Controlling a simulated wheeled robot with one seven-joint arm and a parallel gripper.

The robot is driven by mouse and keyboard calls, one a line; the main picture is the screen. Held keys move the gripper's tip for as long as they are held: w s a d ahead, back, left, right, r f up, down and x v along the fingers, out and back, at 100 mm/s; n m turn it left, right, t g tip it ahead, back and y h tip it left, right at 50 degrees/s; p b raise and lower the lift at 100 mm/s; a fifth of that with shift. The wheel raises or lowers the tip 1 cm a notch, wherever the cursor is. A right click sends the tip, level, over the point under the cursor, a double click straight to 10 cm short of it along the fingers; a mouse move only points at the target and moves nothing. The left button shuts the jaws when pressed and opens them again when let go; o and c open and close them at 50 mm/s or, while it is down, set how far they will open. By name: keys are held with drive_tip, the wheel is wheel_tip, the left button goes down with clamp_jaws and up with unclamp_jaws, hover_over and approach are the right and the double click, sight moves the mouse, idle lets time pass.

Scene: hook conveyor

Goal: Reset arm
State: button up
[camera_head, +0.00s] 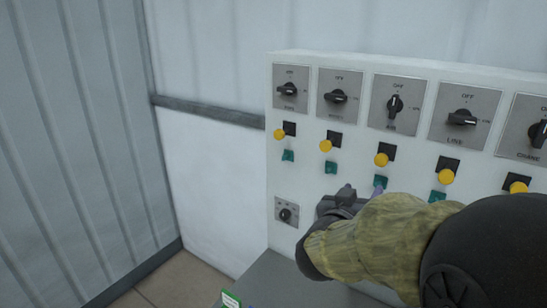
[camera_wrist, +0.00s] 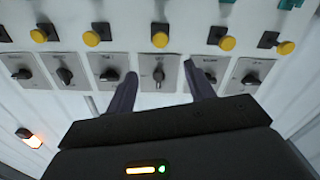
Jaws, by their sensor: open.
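My gripper (camera_head: 358,193) is in front of the lower part of the white control panel (camera_head: 400,68), with my forearm reaching in from the lower right. In the wrist view, its two dark fingers stand apart with nothing between them, and my gripper (camera_wrist: 160,70) is open. A rotary switch (camera_wrist: 159,73) shows in the gap, beyond the fingertips; I cannot tell the exact distance. In the head view, the middle switch (camera_head: 394,106) has its handle near upright, while the LINE switch (camera_head: 462,117) lies nearly level. My arm hides part of the panel's lower right.
Yellow buttons (camera_head: 381,160) stick out below the switches, with green buttons (camera_head: 331,167) under them. A small round knob (camera_head: 287,214) sits low on the panel's left. A grey corrugated wall (camera_head: 70,150) stands at the left, with tiled floor (camera_head: 185,281) showing below.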

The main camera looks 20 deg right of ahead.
drive_tip(key=w+a+f+n+y, duration=0.3)
drive_tip(key=a+f+y, duration=0.3)
drive_tip(key=a, duration=0.1)
drive_tip(key=w+a+f+n+y, duration=0.3)
drive_tip(key=a+f+y, duration=0.25)
drive_tip(key=a, duration=0.25)
drive_tip(key=s+a+f+n+g+y, duration=0.1)
drive_tip(key=s+a+f+g+y, duration=0.2)
drive_tip(key=s+a+f+g, duration=0.3)
drive_tip(key=s+f+g, duration=0.2)
drive_tip(key=s+f, duration=0.3)
drive_tip(key=shift+s+a+f+n, duration=0.2)
drive_tip(key=shift+s+a+n, duration=0.15)
drive_tip(key=shift+n, duration=0.05)
drive_tip(key=shift+c, duration=1.4)
drive_tip(key=shift+w+d, duration=0.1)
drive_tip(key=shift+c, duration=0.4)
